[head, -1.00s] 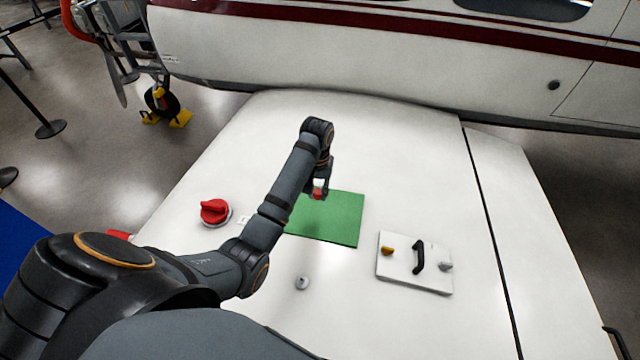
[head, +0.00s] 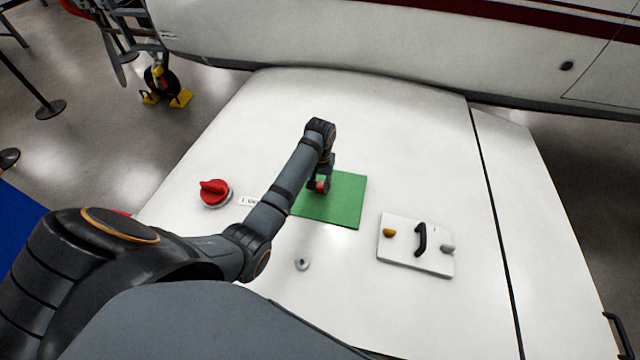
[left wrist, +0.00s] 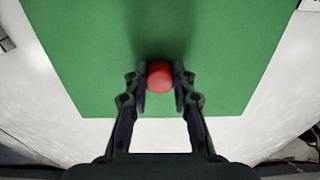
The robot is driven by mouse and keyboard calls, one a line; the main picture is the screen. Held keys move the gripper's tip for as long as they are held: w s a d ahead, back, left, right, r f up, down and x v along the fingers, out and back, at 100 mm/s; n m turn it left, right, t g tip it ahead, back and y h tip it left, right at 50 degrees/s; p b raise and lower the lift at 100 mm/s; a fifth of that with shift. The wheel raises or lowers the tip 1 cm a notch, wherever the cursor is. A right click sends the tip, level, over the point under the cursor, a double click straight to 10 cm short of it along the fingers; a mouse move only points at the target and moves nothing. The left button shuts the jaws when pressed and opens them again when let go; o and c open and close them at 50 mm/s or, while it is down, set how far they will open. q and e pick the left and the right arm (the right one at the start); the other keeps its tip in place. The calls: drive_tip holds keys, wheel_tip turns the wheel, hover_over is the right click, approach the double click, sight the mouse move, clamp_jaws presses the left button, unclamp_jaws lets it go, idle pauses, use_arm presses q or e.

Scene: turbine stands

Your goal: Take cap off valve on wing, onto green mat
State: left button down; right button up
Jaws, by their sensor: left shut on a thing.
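The cap (left wrist: 160,76) is a small red round piece between the fingers of my left gripper (left wrist: 159,82). In the head view the red cap (head: 321,187) shows at the left gripper (head: 319,184), over the left part of the green mat (head: 345,205). The mat (left wrist: 90,45) fills most of the left wrist view under the cap. I cannot tell whether the cap touches the mat. A small grey valve stem (head: 303,264) stands bare on the white wing (head: 340,310), in front of the mat. My right gripper is not in view.
A large red knob (head: 214,192) stands on the wing left of my left arm, beside a small white label (head: 249,201). A white panel (head: 400,261) with a black handle and two small knobs lies right of the mat. The wing beyond the mat is clear.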

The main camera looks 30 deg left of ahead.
sight(320, 185)
use_arm(q)
drive_tip(key=shift+f, duration=0.3)
drive_tip(key=c, duration=1.1)
unclamp_jaws()
drive_tip(key=shift+o, duration=1)
wheel_tip(320, 185, up, 2)
drive_tip(key=shift+r+p, duration=0.15)
drive_tip(key=shift+p, duration=0.5)
drive_tip(key=shift+r, duration=2.35)
drive_tip(key=shift+s+f, duration=0.1)
